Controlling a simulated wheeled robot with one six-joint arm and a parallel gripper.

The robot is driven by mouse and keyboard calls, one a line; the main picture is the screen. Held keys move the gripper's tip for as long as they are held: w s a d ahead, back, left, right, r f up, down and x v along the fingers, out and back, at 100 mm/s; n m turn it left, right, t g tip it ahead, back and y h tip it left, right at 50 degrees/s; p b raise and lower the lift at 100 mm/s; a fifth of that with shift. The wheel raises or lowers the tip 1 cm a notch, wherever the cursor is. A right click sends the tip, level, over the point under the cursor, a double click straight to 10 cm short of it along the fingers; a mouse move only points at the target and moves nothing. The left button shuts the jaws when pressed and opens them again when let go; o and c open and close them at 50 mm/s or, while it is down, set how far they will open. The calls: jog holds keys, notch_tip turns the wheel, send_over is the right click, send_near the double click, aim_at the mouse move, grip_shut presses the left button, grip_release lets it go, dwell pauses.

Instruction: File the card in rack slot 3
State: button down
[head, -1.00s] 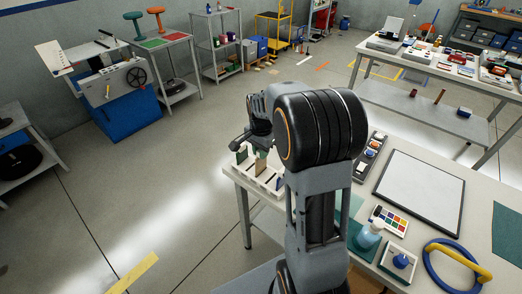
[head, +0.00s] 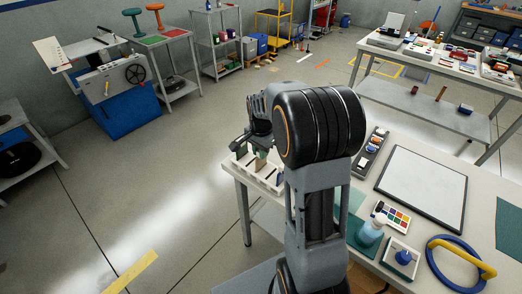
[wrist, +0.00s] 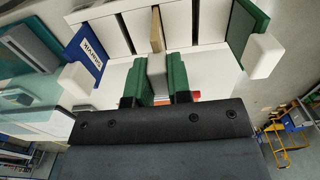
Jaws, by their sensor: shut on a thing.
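The white card rack (head: 268,180) stands at the near-left corner of the table and also fills the top of the wrist view (wrist: 104,72). It has several dark slots. A blue card (wrist: 86,52) is at its left end in the wrist view and a green card (wrist: 242,30) at its right end. My gripper (wrist: 157,68) is shut on a thin tan card (wrist: 157,30), seen edge-on between green finger pads. The card lines up with the rack's middle slot. I cannot tell how deep it sits. My arm hides part of the rack in the head view.
A dark tray (head: 371,153) lies behind my arm. Open floor is left of the table.

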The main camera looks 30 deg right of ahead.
jog(key=shift+f, duration=0.3)
jog(key=c, duration=1)
grip_release()
notch_tip(320, 180, up, 14)
jog(key=shift+f, duration=0.1)
jog(key=s+a+f+n+t, duration=0.1)
jog(key=s+a+n, duration=0.2)
jog(key=s+n, duration=0.1)
jog(key=s+a+f+n+t, duration=0.1)
jog(key=s+a+f+n, duration=0.1)
jog(key=s, duration=0.4)
jog(key=s+a+f+n+t, duration=0.1)
jog(key=s+a+f+n, duration=0.1)
jog(key=s+a+n, duration=0.2)
jog(key=shift+s+a+f+n+t, duration=0.1)
jog(key=shift+s+a+n+t, duration=0.1)
jog(key=shift+s+n, duration=0.45)
jog(key=shift+s+a+n+t, duration=0.1)
jog(key=shift+s+n+t, duration=0.2)
jog(key=shift+n, duration=0.55)
